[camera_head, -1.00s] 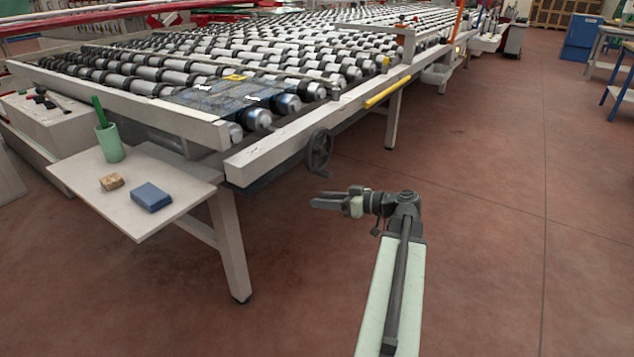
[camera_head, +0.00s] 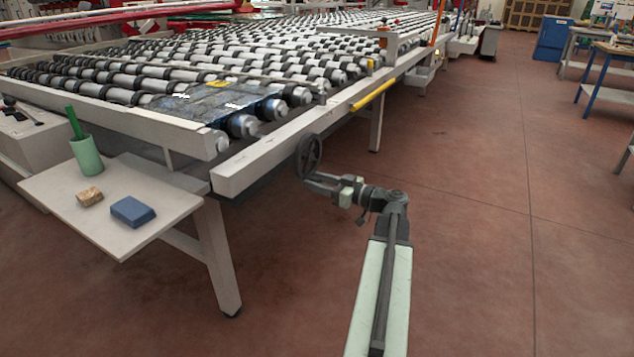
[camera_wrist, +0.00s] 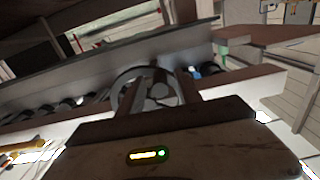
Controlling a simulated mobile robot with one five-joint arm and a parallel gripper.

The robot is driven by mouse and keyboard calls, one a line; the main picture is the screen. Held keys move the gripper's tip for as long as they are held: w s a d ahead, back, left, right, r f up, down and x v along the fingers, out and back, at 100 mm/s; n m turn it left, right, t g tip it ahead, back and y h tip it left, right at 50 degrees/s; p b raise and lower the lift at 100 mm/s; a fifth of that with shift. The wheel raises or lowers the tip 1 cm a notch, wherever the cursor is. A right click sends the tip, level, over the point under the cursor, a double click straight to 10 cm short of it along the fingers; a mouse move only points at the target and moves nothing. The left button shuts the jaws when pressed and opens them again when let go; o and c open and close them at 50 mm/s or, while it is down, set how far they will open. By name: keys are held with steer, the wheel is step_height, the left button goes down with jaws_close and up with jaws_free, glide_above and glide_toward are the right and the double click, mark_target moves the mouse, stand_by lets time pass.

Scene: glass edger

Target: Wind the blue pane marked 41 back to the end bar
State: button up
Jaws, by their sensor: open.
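The blue pane (camera_head: 205,103) lies flat on the rollers near the front end of the roller table, with a yellow label on it; I cannot read its number. A dark handwheel (camera_head: 309,156) stands on the side rail, below the pane's corner. My gripper (camera_head: 312,181) is open at the handwheel's lower rim, and contact cannot be told. In the wrist view the wheel's rim (camera_wrist: 127,76) shows behind and between my fingers (camera_wrist: 158,90).
A side shelf (camera_head: 120,225) at the front left holds a green cup (camera_head: 87,155), a blue block (camera_head: 132,211) and a tan block (camera_head: 89,197). A yellow bar (camera_head: 374,95) sits on the side rail (camera_head: 260,160).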

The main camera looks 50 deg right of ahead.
jaws_close()
stand_by(1.4)
